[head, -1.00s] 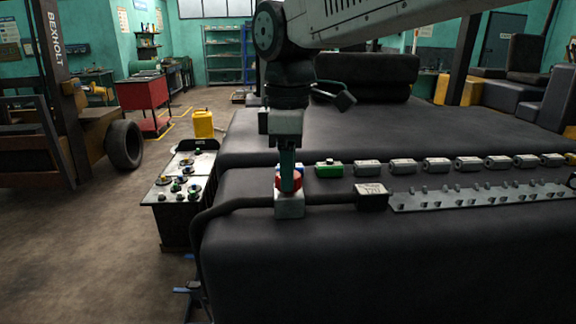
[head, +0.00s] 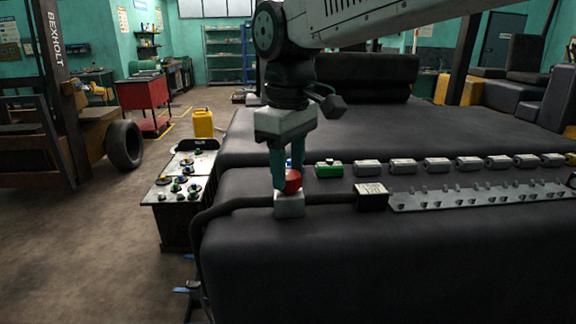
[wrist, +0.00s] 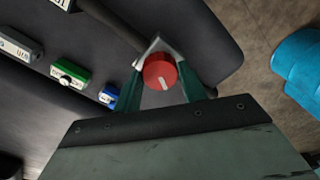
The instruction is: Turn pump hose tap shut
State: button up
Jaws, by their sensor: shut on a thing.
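The hose tap is a red round knob (head: 292,181) with a white pointer line, on a light grey block (head: 289,204) joined to the dark hose (head: 240,203). In the wrist view the red knob (wrist: 160,72) sits between the two green fingers, its white line pointing toward the bottom of the picture. My gripper (head: 287,180) points straight down from above, its fingers on either side of the knob and shut on it. The far side of the knob is hidden in the head view.
A green-topped fitting (head: 328,169) and a row of grey fittings stand behind and right. A small blue part (wrist: 108,97) lies close by. A metal strip with pegs (head: 470,195) lies to the right. A control box (head: 180,185) stands left.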

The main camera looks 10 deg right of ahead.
aim_at(288, 174)
jog(key=m, duration=0.6)
jog(key=shift+m, duration=0.3)
jog(key=m, duration=0.5)
jog(key=shift+m, duration=0.3)
jog(key=o, duration=1)
jog(key=shift+c, duration=0.2)
jog(key=shift+r, duration=0.15)
notch_tip(288, 174, up, 8)
jog(key=shift+f, duration=0.2)
